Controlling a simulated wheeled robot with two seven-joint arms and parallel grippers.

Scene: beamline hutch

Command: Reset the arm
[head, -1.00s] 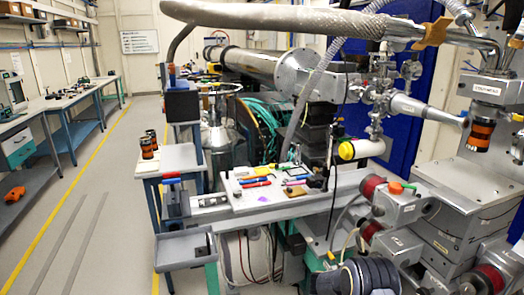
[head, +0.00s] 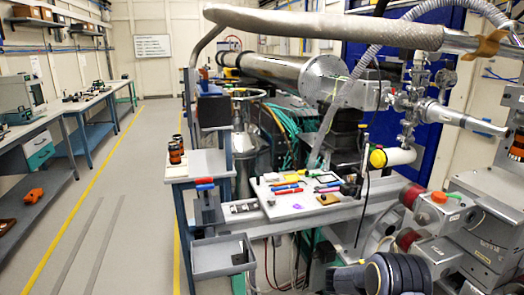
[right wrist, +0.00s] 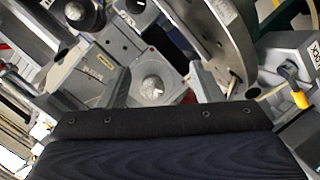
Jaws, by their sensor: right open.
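My right arm (head: 385,274), black and ribbed, shows at the bottom right of the head view, in front of the beamline hardware. Its fingertips cannot be made out there. In the right wrist view the dark body of my right gripper (right wrist: 160,122) fills the lower part, with a row of small screws along its edge. Nothing is seen held by it. It faces grey metal equipment. My left gripper is not in the head view.
A white board (head: 305,198) with red and blue tools lies ahead. A grey tray (head: 223,262) hangs at its left. Motor stages (head: 450,212) crowd the right, close to my arm. The floor aisle (head: 140,200) at the left is clear.

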